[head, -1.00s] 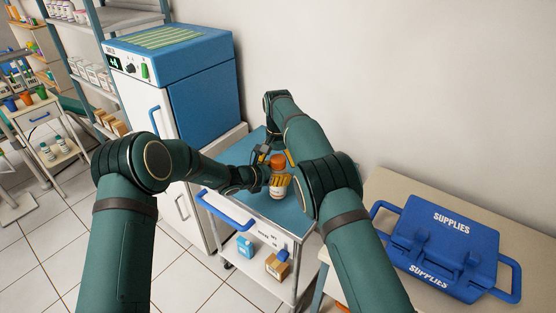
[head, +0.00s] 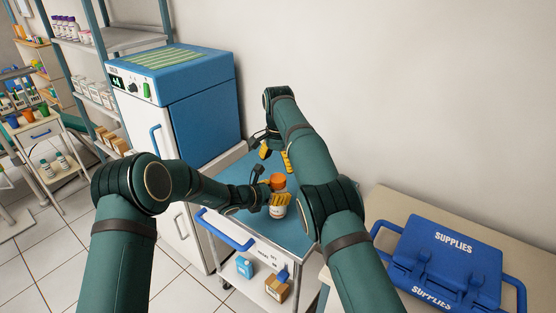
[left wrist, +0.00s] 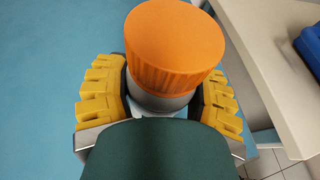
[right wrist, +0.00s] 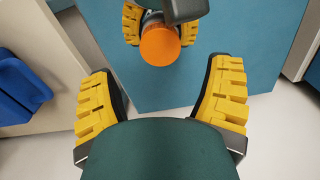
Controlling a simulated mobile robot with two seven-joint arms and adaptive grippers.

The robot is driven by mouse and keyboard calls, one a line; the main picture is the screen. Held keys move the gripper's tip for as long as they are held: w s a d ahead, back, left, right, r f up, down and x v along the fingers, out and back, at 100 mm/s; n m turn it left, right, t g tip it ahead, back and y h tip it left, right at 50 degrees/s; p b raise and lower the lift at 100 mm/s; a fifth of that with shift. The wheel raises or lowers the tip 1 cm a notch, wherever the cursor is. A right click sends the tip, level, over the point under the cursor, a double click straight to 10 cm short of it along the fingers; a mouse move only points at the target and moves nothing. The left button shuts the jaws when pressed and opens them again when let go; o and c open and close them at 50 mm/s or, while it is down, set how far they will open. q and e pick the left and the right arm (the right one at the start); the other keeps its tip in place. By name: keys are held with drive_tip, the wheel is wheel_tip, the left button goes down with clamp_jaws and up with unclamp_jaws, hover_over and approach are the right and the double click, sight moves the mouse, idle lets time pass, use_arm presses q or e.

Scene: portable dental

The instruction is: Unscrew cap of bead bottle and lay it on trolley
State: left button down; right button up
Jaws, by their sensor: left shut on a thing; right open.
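The bead bottle (head: 278,211) is white with an orange cap (head: 278,181) and stands upright at the trolley's blue top (head: 245,187). The cap sits on the bottle; the left wrist view shows it from above (left wrist: 174,45). My left gripper (head: 281,199) is shut around the bottle body below the cap, its yellow fingers on both sides (left wrist: 160,100). My right gripper (head: 276,156) is open and empty, beyond and above the cap, apart from it. In the right wrist view the cap (right wrist: 160,46) lies ahead of the spread fingers (right wrist: 165,95). Whether the cap is loosened cannot be told.
A blue-topped cabinet (head: 175,75) stands behind left of the trolley. A blue supplies case (head: 445,255) lies on the beige table at right. A blue bottle (head: 244,267) and a brown box (head: 277,287) sit on the trolley's lower shelf. Blue trolley top is clear around the bottle.

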sight(278, 178)
drive_tip(key=m, duration=0.1)
drive_tip(key=r+m, duration=0.1)
drive_tip(key=m, duration=0.1)
drive_tip(key=shift+r, duration=0.1)
drive_tip(key=shift+f, duration=3.95)
drive_tip(key=shift+a, duration=0.1)
drive_tip(key=c, duration=1.3)
drive_tip(key=n, duration=0.4)
drive_tip(key=shift+n, duration=0.3)
drive_tip(key=shift+r, duration=0.25)
drive_tip(key=shift+r, duration=0.9)
drive_tip(key=shift+r, duration=0.1)
